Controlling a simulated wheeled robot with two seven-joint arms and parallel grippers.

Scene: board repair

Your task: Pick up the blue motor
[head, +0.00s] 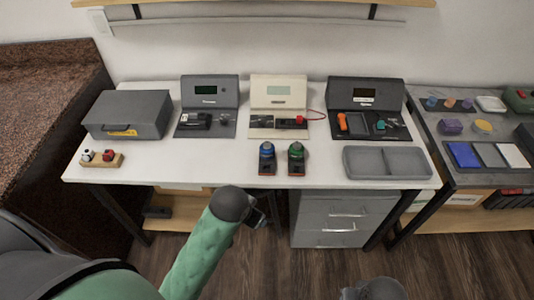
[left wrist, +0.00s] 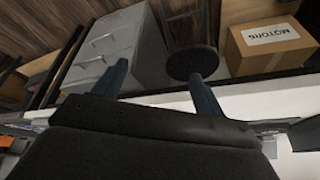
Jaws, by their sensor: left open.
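The blue motor (head: 267,150) stands upright on an orange and dark base near the front edge of the white table, left of a similar green motor (head: 296,152). My left gripper (head: 262,208) is in front of the table edge, below and apart from the blue motor. In the left wrist view, its two fingers (left wrist: 158,72) are spread with nothing between them. The blue motor cannot be made out in that view. Part of my right arm's end (head: 375,290) shows at the bottom edge of the head view; its jaw opening is unclear.
Three test stations line the table's back, including a cream one (head: 278,92). A grey case (head: 129,114), a small wooden holder (head: 102,159) and a grey tray (head: 387,163) flank clear table surface. Below are a drawer cabinet (head: 340,222) and a cardboard box labelled MOTORS (left wrist: 262,58).

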